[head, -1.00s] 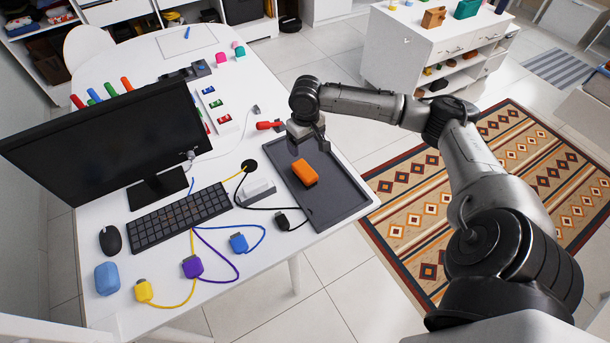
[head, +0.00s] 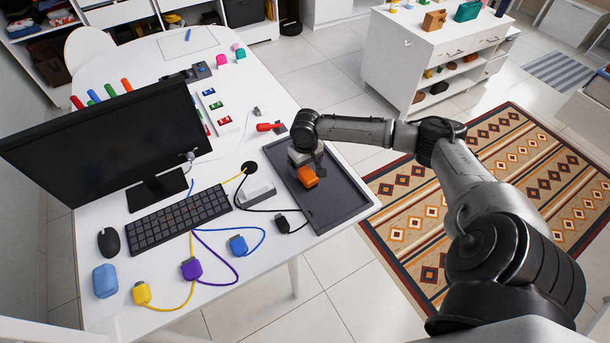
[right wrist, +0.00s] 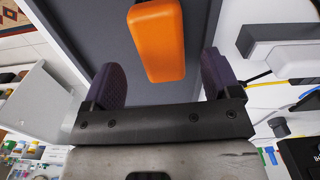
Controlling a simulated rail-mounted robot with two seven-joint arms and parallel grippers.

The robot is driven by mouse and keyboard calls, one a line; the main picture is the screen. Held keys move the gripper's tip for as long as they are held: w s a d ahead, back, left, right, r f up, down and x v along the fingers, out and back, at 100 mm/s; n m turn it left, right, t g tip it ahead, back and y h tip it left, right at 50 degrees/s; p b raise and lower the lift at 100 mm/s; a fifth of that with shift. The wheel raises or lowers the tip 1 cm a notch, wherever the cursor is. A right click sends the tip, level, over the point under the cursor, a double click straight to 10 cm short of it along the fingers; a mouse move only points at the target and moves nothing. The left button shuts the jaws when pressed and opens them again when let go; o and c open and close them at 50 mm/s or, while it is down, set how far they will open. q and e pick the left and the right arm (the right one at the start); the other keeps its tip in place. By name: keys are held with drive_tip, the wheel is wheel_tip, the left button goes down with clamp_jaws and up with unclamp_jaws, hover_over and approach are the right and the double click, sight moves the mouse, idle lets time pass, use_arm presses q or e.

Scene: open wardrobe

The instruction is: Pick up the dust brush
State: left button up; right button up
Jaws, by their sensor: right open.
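An orange rounded block (head: 307,176), which I take to be the dust brush, lies in the dark grey tray (head: 335,199) on the white desk. No bristles show. My right gripper (head: 304,161) is low over the tray at the block's far end and partly covers it in the head view. In the right wrist view the right gripper (right wrist: 160,62) is open, with its two dark fingers apart. The orange block (right wrist: 157,40) lies ahead of the gap between them, and nothing is held. My left gripper is not in view.
A red-handled item (head: 268,127) lies left of the tray. A white power strip (head: 258,194) and a black plug (head: 283,225) with cables lie close to the tray's left side. The monitor (head: 105,140) and keyboard (head: 180,217) are further left. The tray's near end is clear.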

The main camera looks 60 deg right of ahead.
sight(305, 171)
wheel_tip(305, 171, down, 4)
drive_tip(key=shift+w+f, duration=0.1)
drive_tip(key=shift+c, duration=0.4)
drive_tip(key=c, duration=1)
drive_tip(key=shift+o, duration=0.2)
